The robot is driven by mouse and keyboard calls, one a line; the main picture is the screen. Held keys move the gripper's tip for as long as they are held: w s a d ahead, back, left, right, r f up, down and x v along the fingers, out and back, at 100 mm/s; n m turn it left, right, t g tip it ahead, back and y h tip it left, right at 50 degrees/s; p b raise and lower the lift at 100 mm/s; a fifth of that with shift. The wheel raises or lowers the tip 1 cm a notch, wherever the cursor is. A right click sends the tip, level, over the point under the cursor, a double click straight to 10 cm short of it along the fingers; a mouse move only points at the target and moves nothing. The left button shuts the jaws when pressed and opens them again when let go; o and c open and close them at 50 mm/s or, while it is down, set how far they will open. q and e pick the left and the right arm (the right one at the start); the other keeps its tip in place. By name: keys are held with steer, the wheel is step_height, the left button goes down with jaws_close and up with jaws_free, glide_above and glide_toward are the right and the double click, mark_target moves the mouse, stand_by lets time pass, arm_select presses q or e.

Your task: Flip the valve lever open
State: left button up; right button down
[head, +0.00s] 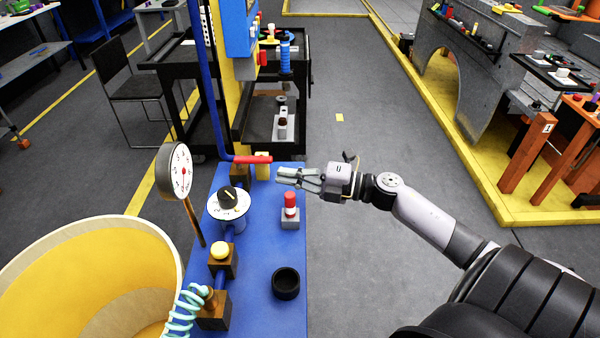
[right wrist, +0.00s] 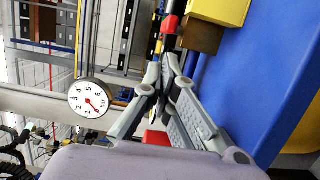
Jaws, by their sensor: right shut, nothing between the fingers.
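The valve lever (head: 253,159) is a red handle lying roughly level at the far end of the blue bench, beside the blue pipe. In the right wrist view a red length with a black part (right wrist: 170,25), likely this lever, shows beyond the fingertips. My right gripper (head: 281,175) is shut and empty, just right of the lever's free end and slightly nearer; it also shows in the right wrist view (right wrist: 163,78). Whether it touches the lever is unclear. My left gripper is not in view.
The blue bench (head: 258,255) carries a gauge (head: 175,171), a black knob (head: 228,197), a red-capped block (head: 290,212), a yellow button (head: 220,250) and a black cup (head: 286,283). A yellow bin (head: 95,270) stands left. Floor right of the bench is clear.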

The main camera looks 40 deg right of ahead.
mark_target(254, 163)
steer(key=p+x, duration=0.1)
steer(key=x, duration=0.3)
steer(key=shift+w+a+r, duration=0.1)
steer(key=shift+w+a, duration=0.05)
steer(key=shift+w, duration=0.1)
steer(key=shift+w+a, duration=0.15)
